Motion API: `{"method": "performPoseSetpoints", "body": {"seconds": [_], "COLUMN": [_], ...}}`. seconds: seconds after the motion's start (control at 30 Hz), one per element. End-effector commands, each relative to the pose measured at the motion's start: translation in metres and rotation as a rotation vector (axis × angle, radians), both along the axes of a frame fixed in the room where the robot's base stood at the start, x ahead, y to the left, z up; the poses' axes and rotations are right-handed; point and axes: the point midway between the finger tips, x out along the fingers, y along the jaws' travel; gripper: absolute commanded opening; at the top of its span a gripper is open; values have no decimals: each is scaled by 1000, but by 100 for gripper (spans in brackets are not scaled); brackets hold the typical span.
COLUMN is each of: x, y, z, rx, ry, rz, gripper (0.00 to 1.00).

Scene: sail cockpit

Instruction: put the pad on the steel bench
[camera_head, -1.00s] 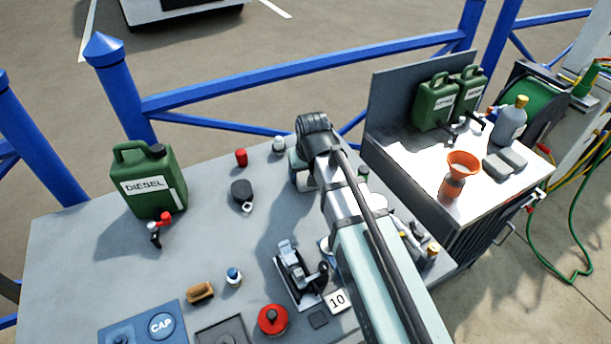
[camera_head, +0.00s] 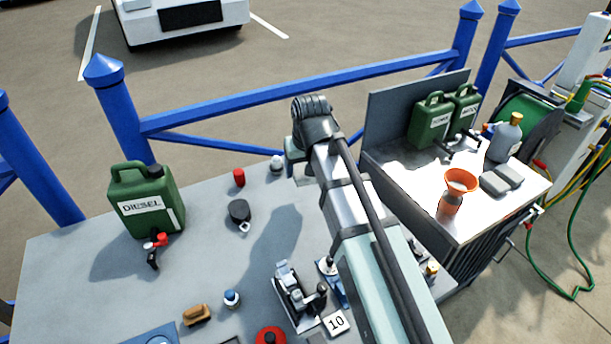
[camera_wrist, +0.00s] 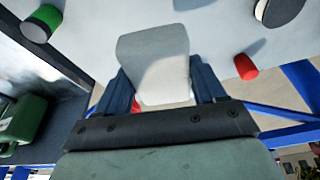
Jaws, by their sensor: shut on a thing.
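My gripper (camera_wrist: 163,88) is shut on a pale grey pad (camera_wrist: 155,60), a rounded block between its two dark blue fingers in the wrist view. It is over the grey work table (camera_head: 200,260), near the far edge. In the head view my arm hides the fingers and most or all of the pad. The steel bench (camera_head: 405,190) stands to the right of my arm, with a bright top and a raised back panel. Its left edge shows at the left of the wrist view.
On the bench stand green cans (camera_head: 432,118), an orange funnel (camera_head: 460,183), a grey bottle (camera_head: 505,138) and dark grey blocks (camera_head: 500,180). The bench's front left top is clear. A diesel can (camera_head: 146,200) and red cap (camera_head: 239,177) stand on the table. Blue railing (camera_head: 290,92) runs behind.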

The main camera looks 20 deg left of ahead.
Motion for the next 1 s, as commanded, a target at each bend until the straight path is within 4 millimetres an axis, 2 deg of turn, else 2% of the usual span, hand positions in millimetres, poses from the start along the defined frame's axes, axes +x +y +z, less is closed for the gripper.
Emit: {"method": "performPoseSetpoints", "body": {"seconds": [0.37, 0.7, 1.0], "x": [0, 3, 54], "y": [0, 0, -49], "z": [16, 65, 62], "rx": [1, 1, -12], "ry": [-1, -1, 11], "rz": [0, 0, 22], "gripper": [40, 40, 40]}}
